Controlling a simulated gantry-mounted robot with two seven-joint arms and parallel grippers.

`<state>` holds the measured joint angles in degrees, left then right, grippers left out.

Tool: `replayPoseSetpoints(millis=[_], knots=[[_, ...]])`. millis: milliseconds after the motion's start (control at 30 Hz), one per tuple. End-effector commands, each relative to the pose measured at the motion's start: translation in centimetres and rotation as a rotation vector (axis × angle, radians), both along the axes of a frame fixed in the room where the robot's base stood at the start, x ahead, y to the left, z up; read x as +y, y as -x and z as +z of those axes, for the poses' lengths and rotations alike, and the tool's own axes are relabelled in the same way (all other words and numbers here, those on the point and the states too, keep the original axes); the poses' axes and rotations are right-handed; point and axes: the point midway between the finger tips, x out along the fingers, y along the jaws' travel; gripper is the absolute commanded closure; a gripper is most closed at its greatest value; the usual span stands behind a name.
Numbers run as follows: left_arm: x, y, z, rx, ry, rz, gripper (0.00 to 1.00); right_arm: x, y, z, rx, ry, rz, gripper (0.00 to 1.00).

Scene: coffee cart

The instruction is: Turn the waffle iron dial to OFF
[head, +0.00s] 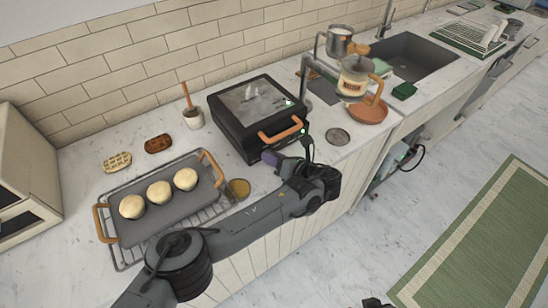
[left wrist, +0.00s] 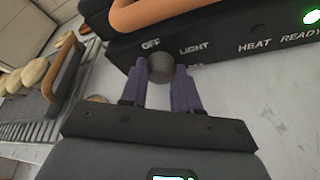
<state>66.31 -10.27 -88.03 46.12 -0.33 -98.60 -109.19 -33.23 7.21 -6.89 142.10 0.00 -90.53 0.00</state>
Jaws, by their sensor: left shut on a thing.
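The black waffle iron (head: 258,112) stands closed on the counter, with an orange-brown front handle (head: 281,133). In the left wrist view, its round grey dial (left wrist: 161,67) sits on the front panel below the words OFF and LIGHT. My left gripper (left wrist: 160,82) is at the front of the iron, its purple fingers on either side of the dial and shut on it. No pointer mark on the dial can be made out. In the head view, the dial is hidden by my left gripper (head: 276,160). A small dark part at the bottom edge may be my right gripper.
A tray (head: 165,218) with several buns lies on a wire rack at the left, beside a small amber dish (head: 238,188). A glass pitcher (head: 354,80) stands on a saucer right of the iron. A round metal disc (head: 338,136) lies on the counter between.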

Motion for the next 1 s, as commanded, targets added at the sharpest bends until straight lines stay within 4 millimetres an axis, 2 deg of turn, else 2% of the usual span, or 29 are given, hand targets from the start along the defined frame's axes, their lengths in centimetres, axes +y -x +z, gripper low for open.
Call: replayPoseSetpoints(millis=[367, 700, 1000], knots=[[0.1, 0.1, 0.4, -0.053, 0.079, -0.001, 1.00, 0.2, 0.0, 1.7, 0.000, -0.008, -0.006, 0.57], [0.3, 0.2, 0.5, -0.212, 0.308, -0.002, 1.00, 0.2, 0.0, 4.7, 0.000, -0.009, -0.006, 0.57], [0.4, 0.3, 0.2, -0.376, 0.541, -0.003, 1.00, 0.1, 0.0, 5.9, 0.000, -0.004, -0.003, 0.57]])
